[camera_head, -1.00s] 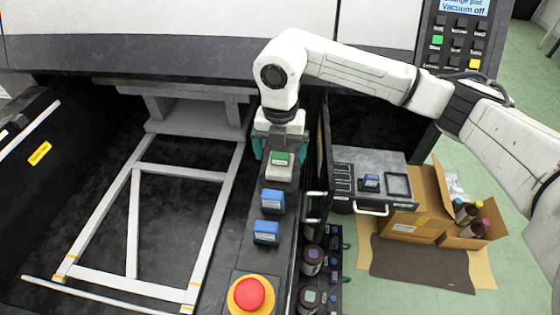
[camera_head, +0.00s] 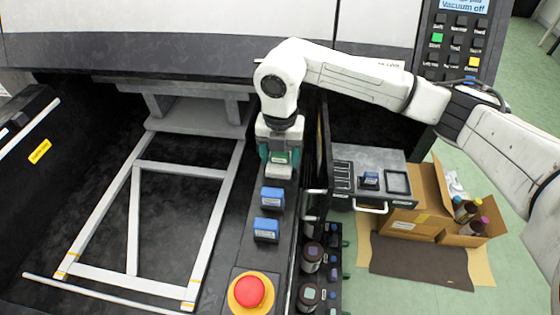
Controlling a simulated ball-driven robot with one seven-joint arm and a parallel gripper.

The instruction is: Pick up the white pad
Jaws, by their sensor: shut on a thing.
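The white pad (camera_head: 279,172) is a small pale block with a green top, at the far end of a row on the dark ledge in the middle of the view. My gripper (camera_head: 279,157) points down with its teal fingers on either side of the pad, shut on it. The fingers and wrist hide part of the pad's upper area. I cannot tell whether its underside touches the ledge.
Blue pads (camera_head: 272,197) and (camera_head: 266,229) stand nearer on the ledge, before a red stop button (camera_head: 249,292). A white frame (camera_head: 210,230) lies left. An open drawer (camera_head: 370,185), bottles (camera_head: 311,257) and a cardboard box (camera_head: 415,222) are right.

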